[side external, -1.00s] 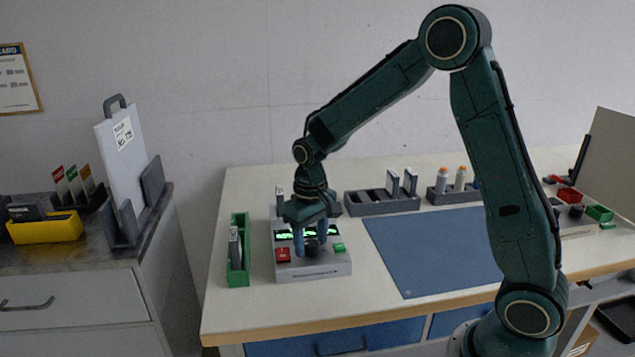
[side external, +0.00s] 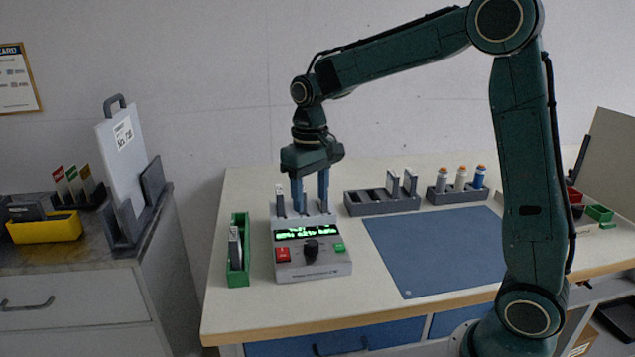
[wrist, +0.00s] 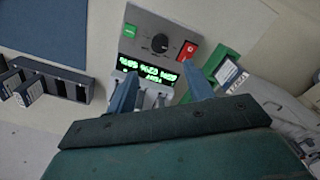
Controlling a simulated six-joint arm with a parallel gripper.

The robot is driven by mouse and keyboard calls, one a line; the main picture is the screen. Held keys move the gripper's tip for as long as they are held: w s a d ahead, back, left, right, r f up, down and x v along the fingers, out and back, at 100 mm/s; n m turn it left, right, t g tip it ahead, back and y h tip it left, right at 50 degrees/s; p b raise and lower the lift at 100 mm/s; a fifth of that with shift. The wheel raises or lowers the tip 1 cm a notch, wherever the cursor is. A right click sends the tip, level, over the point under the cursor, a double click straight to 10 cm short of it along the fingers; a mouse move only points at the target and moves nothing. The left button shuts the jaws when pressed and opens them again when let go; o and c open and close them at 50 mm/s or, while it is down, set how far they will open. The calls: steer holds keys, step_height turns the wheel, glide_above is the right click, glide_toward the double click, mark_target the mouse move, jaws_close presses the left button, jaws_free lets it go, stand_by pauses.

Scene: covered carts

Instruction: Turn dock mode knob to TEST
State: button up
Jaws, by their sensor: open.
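The dock (side external: 342,268) is a grey box on the table with a lit green display (side external: 306,231), a red button (side external: 283,254) and a green button (side external: 339,247). Its black mode knob (side external: 311,249) sits between the buttons, and the knob also shows in the wrist view (wrist: 160,43). The knob's pointer setting is too small to read. My gripper (side external: 310,208) is open and empty, above the rear of the dock, with its fingers pointing down. It is behind and above the knob, not touching it. In the wrist view the fingers (wrist: 163,88) flank the dock's slotted rear.
A green tray (side external: 239,275) with a module stands left of the dock. A grey slotted rack (side external: 370,209) and a holder with several bottles (side external: 460,181) stand at the back. A blue mat (side external: 430,255) lies clear to the right.

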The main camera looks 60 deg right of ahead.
steer(key=shift+r, duration=1.35)
steer(key=s+a+r+n+t, duration=0.1)
steer(key=s+t, duration=0.1)
steer(key=s, duration=0.9)
steer(key=s+a+r+n+t, duration=0.1)
steer(key=s+a+t, duration=0.1)
steer(key=s, duration=1)
steer(key=shift+a+r+t, duration=0.15)
steer(key=shift+r+t, duration=0.25)
steer(key=shift+t, duration=0.4)
